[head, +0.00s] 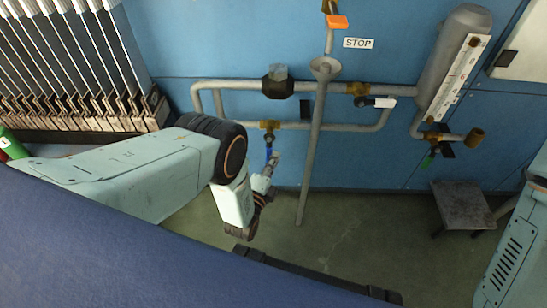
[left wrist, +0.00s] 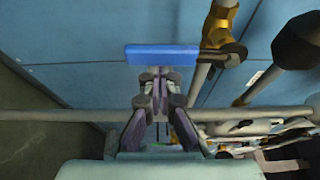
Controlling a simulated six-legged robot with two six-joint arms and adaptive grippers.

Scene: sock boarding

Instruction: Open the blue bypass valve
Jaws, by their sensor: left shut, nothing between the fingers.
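The blue valve handle (head: 268,151) hangs down from a brass valve (head: 270,125) on the lower grey pipe. In the left wrist view the handle (left wrist: 162,55) is a flat blue bar just beyond my fingertips, joined at its right end to the brass valve body (left wrist: 219,28). My left gripper (head: 276,157) is just below and beside the handle in the head view. In the left wrist view my left gripper (left wrist: 158,77) is shut with nothing between its fingers. I cannot tell whether the fingertips touch the handle. My right gripper is not in view.
Other valves sit nearby: one with a white handle (head: 385,103), one with an orange handle (head: 337,21) and one with a green handle (head: 428,160). A slanted grey post (head: 313,150) stands right of the blue handle. A small stool (head: 462,205) stands at right.

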